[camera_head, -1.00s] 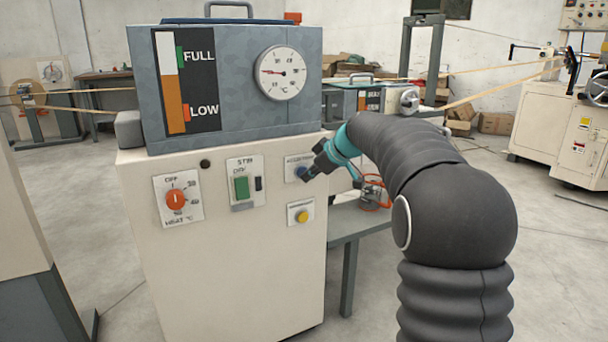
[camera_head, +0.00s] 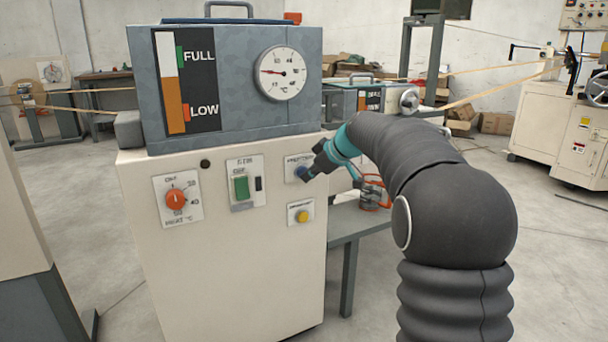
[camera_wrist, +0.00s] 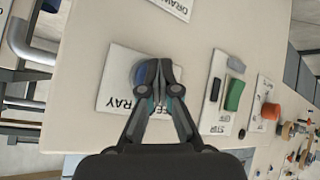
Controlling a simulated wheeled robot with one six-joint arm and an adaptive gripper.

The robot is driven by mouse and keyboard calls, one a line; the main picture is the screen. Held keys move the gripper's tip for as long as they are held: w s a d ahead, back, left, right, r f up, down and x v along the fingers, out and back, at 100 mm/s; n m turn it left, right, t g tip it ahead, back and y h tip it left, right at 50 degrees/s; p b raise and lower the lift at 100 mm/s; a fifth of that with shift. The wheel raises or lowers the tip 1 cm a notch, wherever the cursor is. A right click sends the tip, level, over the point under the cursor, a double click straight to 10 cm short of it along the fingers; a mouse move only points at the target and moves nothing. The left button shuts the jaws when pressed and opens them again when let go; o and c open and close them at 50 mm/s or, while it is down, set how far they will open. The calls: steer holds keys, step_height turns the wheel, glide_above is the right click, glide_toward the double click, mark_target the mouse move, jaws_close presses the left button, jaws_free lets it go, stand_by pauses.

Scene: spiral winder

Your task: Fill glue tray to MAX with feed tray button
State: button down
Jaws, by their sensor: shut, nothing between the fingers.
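The blue feed tray button (camera_wrist: 142,72) sits on a white plate lettered "FEED TRAY" in the wrist view, partly covered by my fingers. In the head view its plate (camera_head: 293,162) is on the right side of the cream cabinet front. My gripper (camera_wrist: 160,70) is shut and empty, its fingertips at the button. Whether it is pressed in cannot be told. It also shows at the button in the head view (camera_head: 304,174). A grey tray box (camera_head: 338,106) stands behind the cabinet with a small gauge (camera_head: 369,99) of orange, white and dark; its level is too small to read.
The cabinet (camera_head: 240,270) carries a grey glue tank (camera_head: 235,95) with a FULL/LOW gauge and dial. Nearby are a red heat knob (camera_head: 176,199), a green switch (camera_head: 241,187) and a yellow button (camera_head: 303,216). A grey table (camera_head: 350,222) stands beside the cabinet.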

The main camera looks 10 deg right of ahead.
stand_by(0.4)
steer(key=shift+s+d+b, duration=0.25)
steer(key=shift+s+b, duration=0.55)
steer(key=shift+s+d+b, duration=0.2)
steer(key=shift+s+d, duration=0.05)
steer(key=shift+s, duration=0.55)
steer(key=shift+s+d+b, duration=0.2)
steer(key=shift+s+d, duration=0.1)
steer(key=shift+s, duration=0.5)
steer(key=shift+s+d+b, duration=0.2)
steer(key=shift+s+d, duration=0.05)
steer(key=shift+s, duration=0.55)
